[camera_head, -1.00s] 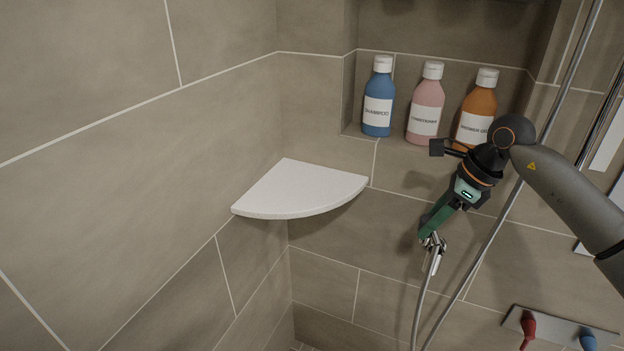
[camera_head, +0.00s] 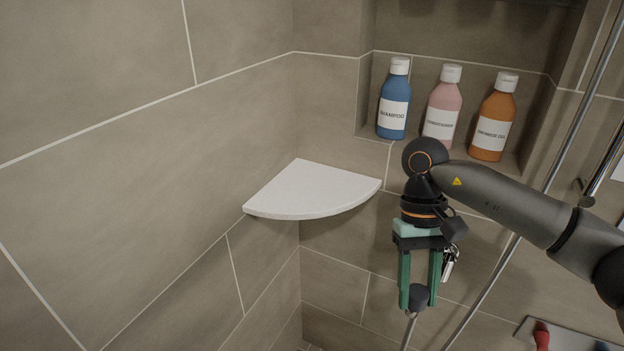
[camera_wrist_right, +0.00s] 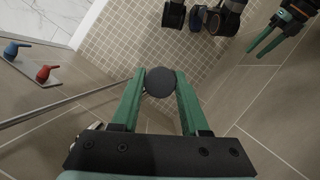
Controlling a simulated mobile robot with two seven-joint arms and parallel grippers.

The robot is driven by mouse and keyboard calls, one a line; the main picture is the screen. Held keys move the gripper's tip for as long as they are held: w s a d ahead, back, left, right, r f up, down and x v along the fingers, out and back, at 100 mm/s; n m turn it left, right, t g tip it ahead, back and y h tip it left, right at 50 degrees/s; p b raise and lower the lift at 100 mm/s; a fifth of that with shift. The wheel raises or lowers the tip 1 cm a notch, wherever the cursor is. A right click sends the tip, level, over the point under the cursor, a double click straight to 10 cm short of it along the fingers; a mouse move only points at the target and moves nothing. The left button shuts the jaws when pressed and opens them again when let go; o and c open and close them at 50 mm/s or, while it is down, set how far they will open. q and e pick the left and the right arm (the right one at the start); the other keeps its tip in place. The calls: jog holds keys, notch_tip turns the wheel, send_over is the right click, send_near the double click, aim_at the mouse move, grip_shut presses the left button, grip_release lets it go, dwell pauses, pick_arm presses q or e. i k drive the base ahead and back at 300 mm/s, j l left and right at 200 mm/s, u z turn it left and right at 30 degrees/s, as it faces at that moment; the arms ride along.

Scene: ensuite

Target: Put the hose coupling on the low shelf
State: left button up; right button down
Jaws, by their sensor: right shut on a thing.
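The hose coupling (camera_head: 418,297) is a dark, rounded piece with a grey hose running down from it. My right gripper (camera_head: 418,290) is shut on it, fingers pointing down. In the right wrist view the coupling (camera_wrist_right: 160,82) shows as a dark disc between the green fingertips. The low shelf (camera_head: 312,192) is a white quarter-round corner shelf, bare on top. The coupling is held to the right of the shelf and appears lower in the picture. My left gripper (camera_wrist_right: 267,40) shows only in the right wrist view, at top right, its fingers apart and empty.
A shiny metal holder (camera_head: 450,263) is on the wall just right of the right gripper. A niche above holds blue (camera_head: 394,100), pink (camera_head: 442,108) and orange (camera_head: 493,117) bottles. A plate with red (camera_head: 541,337) and blue taps is at lower right.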

aim_at(303, 187)
jog(key=i+l+u, duration=0.1)
jog(key=l, duration=0.15)
jog(key=l+u, duration=0.1)
jog(key=l, duration=0.2)
jog(key=u, duration=1)
jog(key=i+l, duration=0.05)
